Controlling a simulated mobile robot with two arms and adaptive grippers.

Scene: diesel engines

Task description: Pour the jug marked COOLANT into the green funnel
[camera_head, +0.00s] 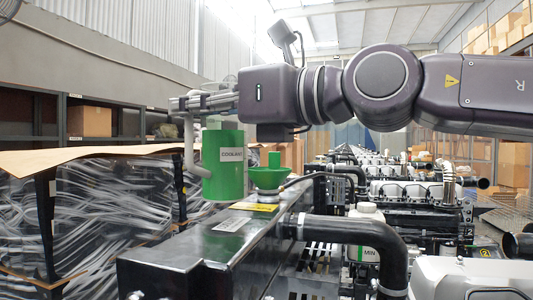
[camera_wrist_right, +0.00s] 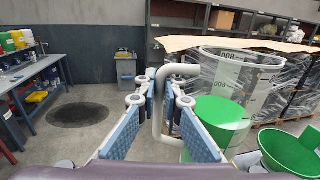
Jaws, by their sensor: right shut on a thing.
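The COOLANT jug (camera_head: 224,165) is green in the head view, with a white label, and hangs roughly upright just left of the green funnel. In the right wrist view the jug (camera_wrist_right: 262,72) looks clear-walled with a green surface inside. My right gripper (camera_head: 178,104) is shut on the jug's grey handle (camera_head: 190,150); the wrist view shows the handle (camera_wrist_right: 158,112) between the pads. The green funnel (camera_head: 268,178) sits on the dark engine housing, with a green upright piece above its bowl. The funnel (camera_wrist_right: 290,155) also shows at the lower right of the wrist view. My left gripper is out of view.
The dark engine housing (camera_head: 215,262) runs under the jug and funnel, with a yellow label (camera_head: 255,207) on top. A black hose (camera_head: 360,232) and white reservoir (camera_head: 366,212) stand to the right. Wrapped pallets (camera_head: 105,205) are at left. A workbench (camera_wrist_right: 30,78) is farther off.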

